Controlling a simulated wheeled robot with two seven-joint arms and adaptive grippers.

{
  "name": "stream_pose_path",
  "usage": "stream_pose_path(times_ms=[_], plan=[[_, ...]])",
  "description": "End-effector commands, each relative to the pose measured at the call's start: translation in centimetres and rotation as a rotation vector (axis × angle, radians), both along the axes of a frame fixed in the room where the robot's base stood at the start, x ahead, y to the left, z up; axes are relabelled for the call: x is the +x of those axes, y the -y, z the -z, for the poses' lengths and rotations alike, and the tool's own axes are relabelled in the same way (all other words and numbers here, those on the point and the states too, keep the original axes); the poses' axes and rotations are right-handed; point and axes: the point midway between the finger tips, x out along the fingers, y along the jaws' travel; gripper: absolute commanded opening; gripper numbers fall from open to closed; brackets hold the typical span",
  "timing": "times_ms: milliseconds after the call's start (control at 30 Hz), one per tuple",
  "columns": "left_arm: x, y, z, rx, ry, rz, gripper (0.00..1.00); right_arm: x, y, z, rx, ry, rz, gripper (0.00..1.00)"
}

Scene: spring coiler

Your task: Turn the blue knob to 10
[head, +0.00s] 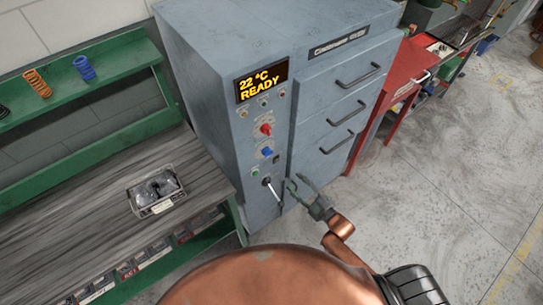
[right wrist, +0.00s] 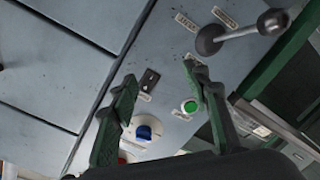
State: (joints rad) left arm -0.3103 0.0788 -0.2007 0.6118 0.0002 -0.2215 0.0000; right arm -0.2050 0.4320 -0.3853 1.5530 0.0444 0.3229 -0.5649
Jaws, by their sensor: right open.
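The blue knob (head: 267,152) is on the front control panel of the grey cabinet, just below the red knob (head: 266,130). In the right wrist view the blue knob (right wrist: 148,129) shows low between my fingers, with a pale base around it. My right gripper (head: 296,182) is open and empty in front of the panel, below and to the right of the blue knob in the head view. Its two green fingers (right wrist: 160,74) stand wide apart in the wrist view. No number scale is readable at the knob. My left gripper is not in view.
The display (head: 262,83) reads 22 °C READY. A lever (head: 273,191), a green button (right wrist: 189,107) and a black switch (right wrist: 150,80) are near the gripper. Drawers with handles (head: 340,142) lie to the right. A workbench (head: 85,205) with a metal tray (head: 146,211) stands left.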

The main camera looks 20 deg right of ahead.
Motion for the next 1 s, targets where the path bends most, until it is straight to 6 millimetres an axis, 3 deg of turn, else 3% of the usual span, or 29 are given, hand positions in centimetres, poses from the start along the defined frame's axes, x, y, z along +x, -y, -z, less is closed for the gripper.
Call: stream_pose_path(times_ms=[33,100,200,300,800,1000], plan=[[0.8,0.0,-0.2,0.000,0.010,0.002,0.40,0.3,-1.5,-4.0,-0.011,0.088,-0.045,0.43],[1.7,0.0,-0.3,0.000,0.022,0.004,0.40,0.3,-3.1,-8.3,-0.021,0.189,-0.090,0.43],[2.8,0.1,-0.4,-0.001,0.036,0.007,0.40,0.0,-4.6,-12.3,-0.029,0.284,-0.132,0.43],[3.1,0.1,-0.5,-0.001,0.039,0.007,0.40,-0.1,-5.4,-14.2,-0.031,0.328,-0.150,0.43],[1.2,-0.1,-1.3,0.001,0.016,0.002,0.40,5.4,-9.0,-15.9,-0.030,0.335,-0.152,0.43],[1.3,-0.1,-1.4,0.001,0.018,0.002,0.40,6.2,-9.5,-16.0,-0.032,0.334,-0.152,0.43]])
